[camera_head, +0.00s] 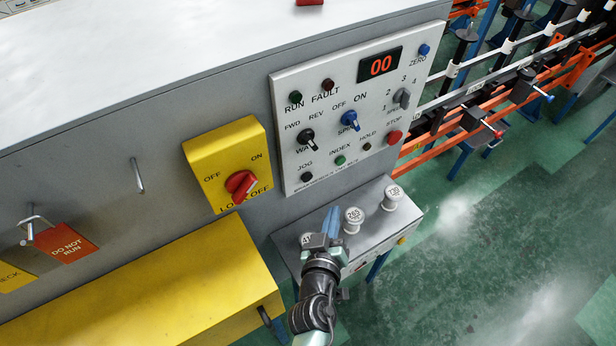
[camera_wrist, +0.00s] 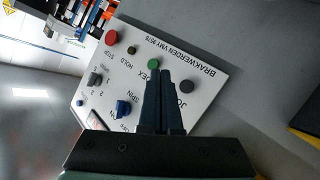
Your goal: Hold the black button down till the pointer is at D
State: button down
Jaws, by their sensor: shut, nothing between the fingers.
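The black button (camera_head: 307,177) sits at the lower left of the white control panel, by the word JOG. In the wrist view the black button (camera_wrist: 186,87) lies just right of the fingertips, apart from them in the picture. My gripper (camera_head: 332,210) is shut and empty, below the panel in the head view. In the wrist view my gripper (camera_wrist: 164,76) points at the panel, its tips beside the green INDEX button (camera_wrist: 154,65). Contact with the panel cannot be told. I see no dial lettered D and cannot tell which pointer is meant.
A yellow switch box (camera_head: 200,160) is at left. Below, several white labelled spools (camera_head: 353,220) stand on a grey shelf (camera_head: 375,203) near my gripper.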

aim_at(312, 177)
jog(key=w+a+b, duration=0.2)
jog(key=w+a, duration=0.2)
jog(key=w, duration=0.2)
jog(key=shift+a, duration=0.2)
jog(key=shift+w, duration=0.15)
dwell(1.8)
jog(key=shift+w+a+b, duration=0.25)
jog(key=shift+b, duration=0.15)
jog(key=shift+w+a+b, duration=0.3)
jog(key=shift+w+b, duration=0.05)
jog(key=shift+w, duration=0.05)
dwell(4.5)
